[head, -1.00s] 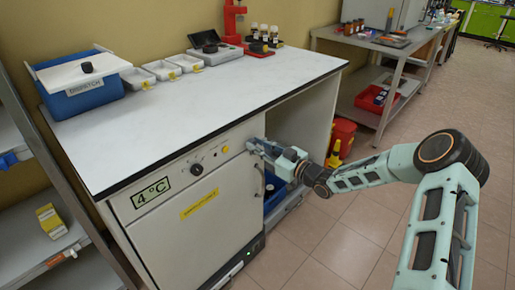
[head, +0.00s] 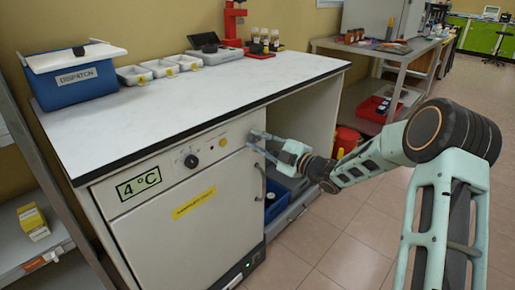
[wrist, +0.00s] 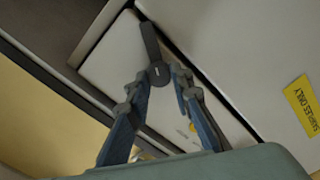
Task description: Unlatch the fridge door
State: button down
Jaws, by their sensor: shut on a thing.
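The white fridge (head: 180,225) stands under the bench, with a "4 °C" label and a yellow sticker on its front. Its door (head: 215,215) looks closed. In the wrist view, a dark grey latch (wrist: 151,42) has a round hub and a straight lever. My gripper's fingers (wrist: 160,76) are around the hub end, shut on the latch. The lever points away from the gripper. In the head view the latch is too small and covered to make out.
The white bench top (head: 200,110) overhangs the fridge. To the right is an open bay with a blue bin (head: 275,200) low inside. A red bin (head: 346,140) stands beyond it. The tiled floor (head: 340,240) at the front right is clear.

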jog(key=n, duration=0.3)
jog(key=shift+f+n, duration=0.1)
jog(key=shift+n, duration=1.4)
jog(key=c, duration=1.7)
grip_release()
jog(key=shift+s, duration=0.1)
jog(key=v, duration=1.2)
